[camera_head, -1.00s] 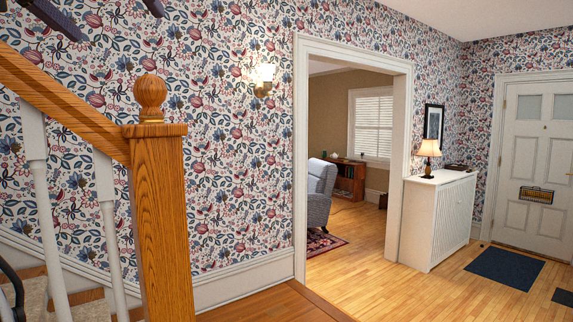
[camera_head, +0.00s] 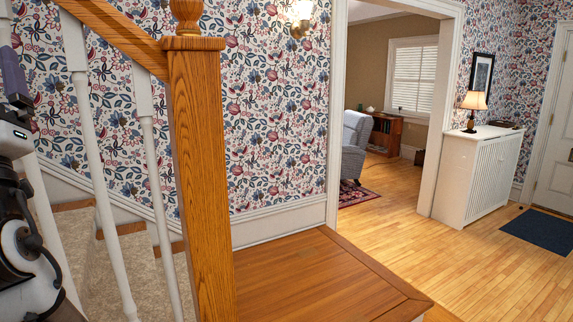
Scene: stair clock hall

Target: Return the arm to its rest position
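Part of my arm, white and black, shows at the left edge of the head view, in front of the white stair balusters. A dark purple-grey piece above it looks like part of my gripper (camera_head: 14,82). The rest of the gripper is cut off by the picture edge, so I cannot see its opening or whether it holds anything.
A wooden newel post (camera_head: 200,180) with a sloping handrail (camera_head: 115,35) and white balusters (camera_head: 155,175) stands close by. A wooden landing (camera_head: 310,280) lies beyond it. A white radiator cabinet (camera_head: 478,180) with a lamp (camera_head: 472,108) stands right of the doorway.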

